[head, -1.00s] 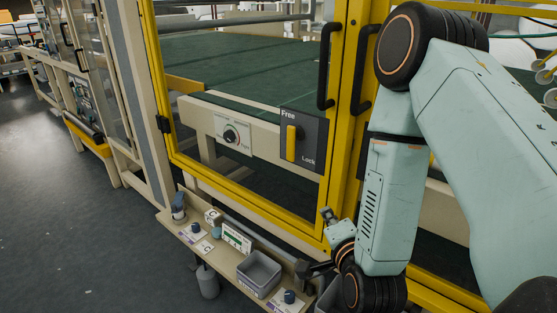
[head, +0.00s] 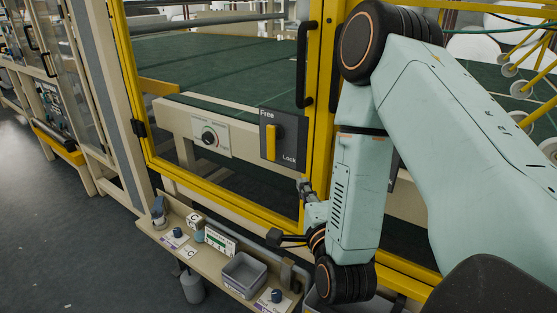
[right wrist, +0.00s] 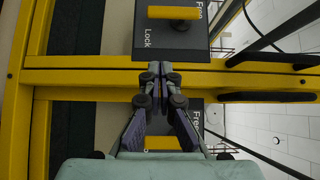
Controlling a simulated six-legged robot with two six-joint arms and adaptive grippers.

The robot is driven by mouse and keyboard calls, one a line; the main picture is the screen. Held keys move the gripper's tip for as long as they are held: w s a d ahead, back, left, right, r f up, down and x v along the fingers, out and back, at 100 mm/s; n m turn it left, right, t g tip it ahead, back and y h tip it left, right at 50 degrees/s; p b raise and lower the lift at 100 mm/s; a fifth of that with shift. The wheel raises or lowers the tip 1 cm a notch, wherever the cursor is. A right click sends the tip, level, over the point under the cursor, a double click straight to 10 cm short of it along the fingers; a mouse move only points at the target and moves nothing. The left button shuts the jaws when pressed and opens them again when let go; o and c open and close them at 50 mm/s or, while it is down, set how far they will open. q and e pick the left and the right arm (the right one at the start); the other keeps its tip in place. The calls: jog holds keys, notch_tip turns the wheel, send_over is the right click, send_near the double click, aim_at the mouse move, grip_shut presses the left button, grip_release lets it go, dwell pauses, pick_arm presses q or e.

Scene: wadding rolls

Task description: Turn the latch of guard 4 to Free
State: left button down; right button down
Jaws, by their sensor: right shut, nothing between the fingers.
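A dark latch plate (head: 291,128) marked Free at top and Lock at lower right carries an upright yellow handle (head: 272,142). It sits on a yellow-framed clear guard. In the right wrist view, turned sideways, this handle (right wrist: 175,13) shows at the top. A second plate with a parallel yellow handle (right wrist: 163,143) lies below, partly hidden by my gripper. I see no guard number. My right gripper (head: 304,185) is shut and empty, below and right of the first latch. In the wrist view its fingertips (right wrist: 154,72) are over the yellow frame posts between the plates. My left gripper is not in view.
Black guard handles (head: 306,65) stand above, beside the yellow posts. A low shelf with a grey bin (head: 243,272) and several small items runs below. My right arm covers the neighbouring guard.

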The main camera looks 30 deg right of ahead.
aim_at(271, 144)
jog(key=x, duration=0.4)
jog(key=a+x, duration=0.1)
jog(key=x, duration=0.3)
jog(key=w+a+x, duration=0.1)
jog(key=x, duration=0.3)
jog(key=shift+w+a, duration=0.15)
jog(key=shift+w, duration=0.1)
jog(key=shift+f, duration=0.1)
